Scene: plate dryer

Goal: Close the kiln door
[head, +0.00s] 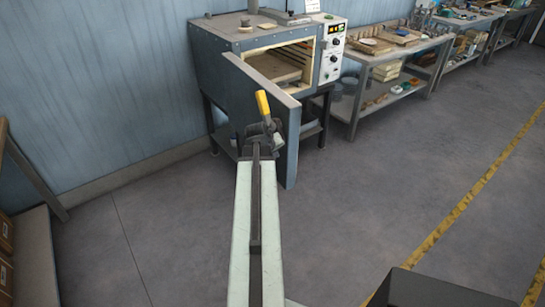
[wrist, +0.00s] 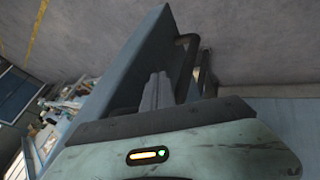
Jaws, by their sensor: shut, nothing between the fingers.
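The kiln (head: 225,50) is a grey-blue box on a dark stand against the wall in the head view. Its door (head: 282,135) stands open, swung out from the left side of the opening. My gripper (head: 262,130) is at the outer face of the door, near its free edge. In the wrist view my gripper's grey fingers (wrist: 157,92) are together and empty. They lie beside the blue door panel (wrist: 135,65) and its dark bar handle (wrist: 186,65). I cannot tell whether they touch either one.
A workbench (head: 385,58) with trays stands right of the kiln, with more benches beyond. The kiln's control panel (head: 333,50) is right of its opening. The grey floor (head: 390,180) right of the door is clear up to a yellow line (head: 465,205).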

